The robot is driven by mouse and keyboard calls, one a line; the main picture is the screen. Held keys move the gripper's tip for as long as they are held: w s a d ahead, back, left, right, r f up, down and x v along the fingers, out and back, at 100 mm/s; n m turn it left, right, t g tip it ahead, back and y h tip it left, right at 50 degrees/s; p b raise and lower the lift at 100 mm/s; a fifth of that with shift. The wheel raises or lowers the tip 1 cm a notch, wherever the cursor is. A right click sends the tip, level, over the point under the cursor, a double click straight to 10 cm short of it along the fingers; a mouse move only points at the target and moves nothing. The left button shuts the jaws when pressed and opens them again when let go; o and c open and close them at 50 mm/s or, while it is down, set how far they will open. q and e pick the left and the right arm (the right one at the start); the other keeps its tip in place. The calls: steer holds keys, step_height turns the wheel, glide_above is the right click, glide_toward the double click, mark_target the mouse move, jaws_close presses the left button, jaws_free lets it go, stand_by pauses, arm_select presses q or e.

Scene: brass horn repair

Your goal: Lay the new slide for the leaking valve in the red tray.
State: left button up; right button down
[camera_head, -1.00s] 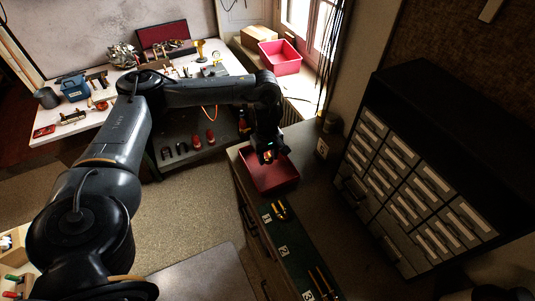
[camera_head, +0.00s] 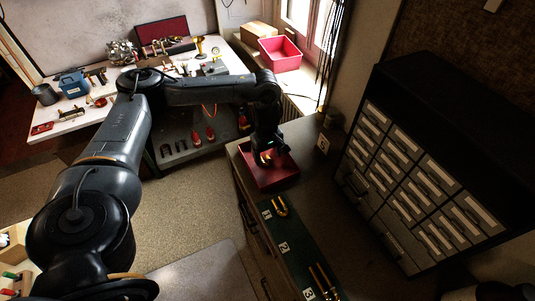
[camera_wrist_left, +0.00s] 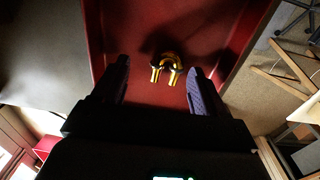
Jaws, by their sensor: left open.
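The red tray (camera_head: 286,179) lies on the dark bench top; its floor and walls fill much of the left wrist view (camera_wrist_left: 125,25). My left gripper (camera_head: 266,160) points down over the tray. In the left wrist view its two fingers (camera_wrist_left: 157,88) are apart. A U-shaped brass slide (camera_wrist_left: 173,60) shows between them against the tray floor, with a clear gap to each finger. My right gripper is not in view.
A green mat (camera_head: 300,246) with number cards carries a brass slide (camera_head: 280,206) near card 1 and brass pieces (camera_head: 324,279) near card 3. A drawer cabinet (camera_head: 420,190) stands right. A pink bin (camera_head: 280,54) and a cluttered white table are behind.

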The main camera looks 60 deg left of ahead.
arm_select(q)
steer(key=shift+r, duration=0.5)
step_height(320, 180, up, 10)
steer(key=p, duration=0.6)
steer(key=shift+s, duration=0.15)
steer(key=shift+d+f, duration=0.1)
steer(key=shift+f, duration=0.05)
